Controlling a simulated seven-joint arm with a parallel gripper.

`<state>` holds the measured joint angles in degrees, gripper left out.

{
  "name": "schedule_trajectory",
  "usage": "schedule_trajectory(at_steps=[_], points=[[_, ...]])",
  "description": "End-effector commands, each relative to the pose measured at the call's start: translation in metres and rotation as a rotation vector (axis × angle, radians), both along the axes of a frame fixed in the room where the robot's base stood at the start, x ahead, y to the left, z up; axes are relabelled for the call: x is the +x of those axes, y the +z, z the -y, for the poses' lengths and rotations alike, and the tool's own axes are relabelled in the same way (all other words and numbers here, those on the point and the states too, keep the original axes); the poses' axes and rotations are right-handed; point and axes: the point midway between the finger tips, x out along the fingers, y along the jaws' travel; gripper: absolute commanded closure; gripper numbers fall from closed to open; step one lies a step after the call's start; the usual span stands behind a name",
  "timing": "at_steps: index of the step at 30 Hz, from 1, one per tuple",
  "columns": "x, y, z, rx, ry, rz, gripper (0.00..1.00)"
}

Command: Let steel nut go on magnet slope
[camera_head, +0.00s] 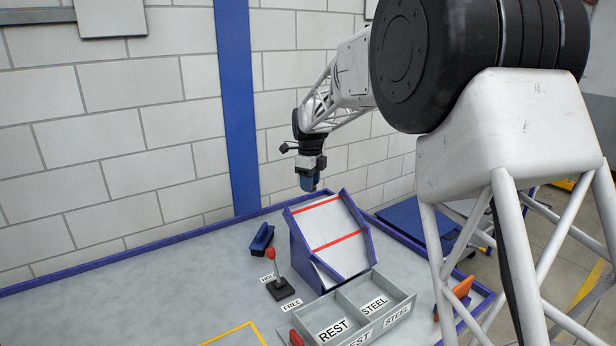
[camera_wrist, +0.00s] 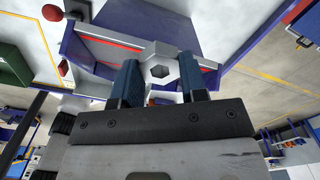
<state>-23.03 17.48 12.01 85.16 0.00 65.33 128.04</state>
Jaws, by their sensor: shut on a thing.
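My gripper (camera_head: 308,186) is above the upper end of the magnet slope (camera_head: 328,222), a tilted white plate with red cross lines and blue side walls. In the wrist view my gripper (camera_wrist: 159,62) has its two blue fingers shut on the steel nut (camera_wrist: 160,72), a silver hexagonal ring with a dark hole. The slope (camera_wrist: 105,43), with its red line, shows behind the nut in that view. In the head view the nut cannot be made out at the fingertips. I cannot tell whether the nut touches the slope.
A red-knobbed lever (camera_head: 272,258) stands left of the slope, between HOLD and FREE labels. A grey two-part bin (camera_head: 352,305), marked REST and STEEL, sits at the slope's foot. A blue block (camera_head: 262,238) lies behind the lever. The grey table (camera_head: 150,290) is clear at left.

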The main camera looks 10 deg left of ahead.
Motion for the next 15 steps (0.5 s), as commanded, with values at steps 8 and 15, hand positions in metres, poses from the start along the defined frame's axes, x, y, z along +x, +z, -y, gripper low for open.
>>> schedule_trajectory(at_steps=[8, 15], points=[[-0.012, -0.011, 0.012, -0.001, 0.0, -0.001, 0.98], [-0.022, -0.02, 0.022, 0.0, 0.0, 0.001, 0.98]])
